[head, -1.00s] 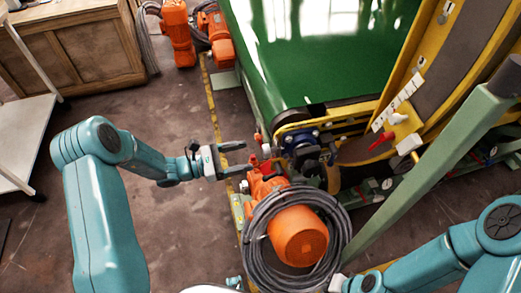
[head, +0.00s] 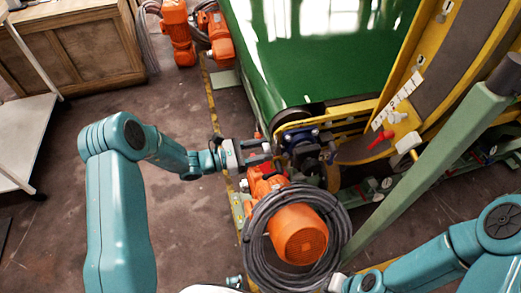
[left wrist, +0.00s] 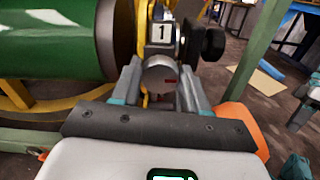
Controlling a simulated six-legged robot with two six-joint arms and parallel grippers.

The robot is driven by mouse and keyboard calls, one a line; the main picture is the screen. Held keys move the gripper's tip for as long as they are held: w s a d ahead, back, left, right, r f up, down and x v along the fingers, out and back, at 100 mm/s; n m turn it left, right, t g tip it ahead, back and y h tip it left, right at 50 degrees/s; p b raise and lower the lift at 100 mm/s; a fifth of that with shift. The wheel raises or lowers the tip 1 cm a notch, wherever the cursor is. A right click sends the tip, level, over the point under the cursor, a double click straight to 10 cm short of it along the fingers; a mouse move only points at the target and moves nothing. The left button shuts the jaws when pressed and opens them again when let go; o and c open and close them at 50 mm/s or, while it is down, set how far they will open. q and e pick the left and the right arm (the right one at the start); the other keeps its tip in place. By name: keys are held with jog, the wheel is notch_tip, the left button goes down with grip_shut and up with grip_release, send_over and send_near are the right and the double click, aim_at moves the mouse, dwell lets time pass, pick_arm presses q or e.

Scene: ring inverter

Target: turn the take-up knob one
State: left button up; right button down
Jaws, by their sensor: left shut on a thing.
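The take-up knob one (left wrist: 160,75) is a grey round knob with a small red mark. It sits under a white plate with a black "1" (left wrist: 162,33) in the left wrist view. My left gripper (left wrist: 160,82) has one finger on each side of the knob and is shut on it. In the head view my left gripper (head: 264,153) reaches in from the left to the near corner of the green-belted machine, where the knob is hard to make out. My right arm shows at the lower right; its fingers are out of view.
An orange motor (head: 298,234) ringed by a coiled grey cable (head: 258,250) stands just in front of my left gripper. The green belt (head: 300,50) lies behind it. A red-handled switch (head: 381,139) and a slanting green post (head: 425,165) are to the right.

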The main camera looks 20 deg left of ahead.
pick_arm(q)
jog(key=shift+n, duration=0.3)
jog(key=n+p, duration=0.1)
jog(key=n, duration=0.3)
jog(key=shift+r+n+p, duration=0.1)
jog(key=shift+n+p, duration=0.25)
jog(key=shift+n, duration=0.05)
jog(key=n+p, duration=0.1)
jog(key=n, duration=0.5)
jog(key=shift+p, duration=0.35)
jog(key=n+p, duration=0.1)
jog(key=n, duration=0.5)
jog(key=shift+n, duration=0.3)
jog(key=n, duration=0.2)
jog(key=n+p, duration=0.1)
jog(key=n, duration=0.2)
jog(key=shift+f+n, duration=0.2)
jog(key=shift+n, duration=0.1)
jog(key=shift+n, duration=0.3)
jog(key=o, duration=1.1)
jog(key=shift+c, duration=0.2)
